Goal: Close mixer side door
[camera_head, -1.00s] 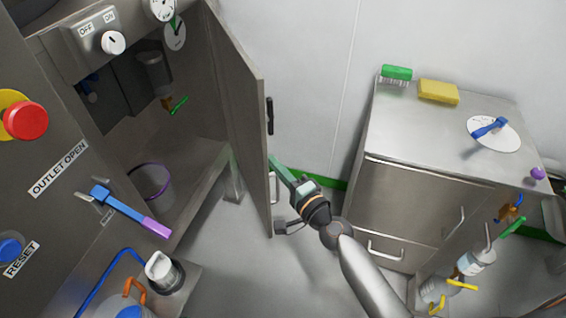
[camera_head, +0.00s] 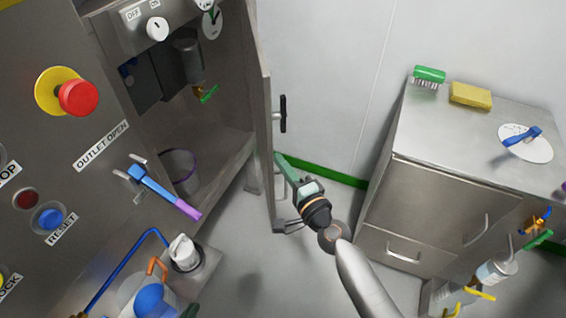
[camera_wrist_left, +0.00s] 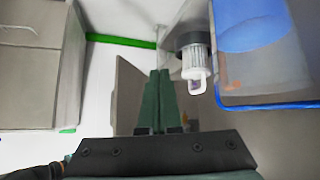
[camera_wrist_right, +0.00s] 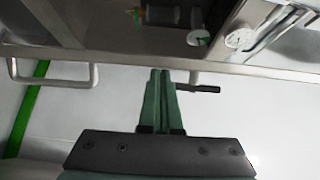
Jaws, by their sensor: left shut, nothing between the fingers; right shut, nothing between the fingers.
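The mixer side door (camera_head: 257,110) is a grey steel panel standing open, seen nearly edge-on in the head view. It has a black handle (camera_head: 283,113) on its outer face. My right gripper (camera_head: 279,158) is shut and empty, its fingertips at the door's outer side below the handle. Contact is not clear. In the right wrist view the fingertips (camera_wrist_right: 160,72) overlap the door edge beside the dark handle (camera_wrist_right: 198,88). The mixer cavity (camera_head: 200,130) shows behind the door. My left gripper (camera_wrist_left: 160,75) is shut and empty, low near a white-capped fitting (camera_wrist_left: 193,62).
The mixer front carries a red stop button (camera_head: 78,98) and a blue-purple lever (camera_head: 165,190). A blue hose and container (camera_head: 150,300) stand below. A steel cabinet (camera_head: 440,200) with a brush and yellow sponge stands right. Floor between door and cabinet is partly clear.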

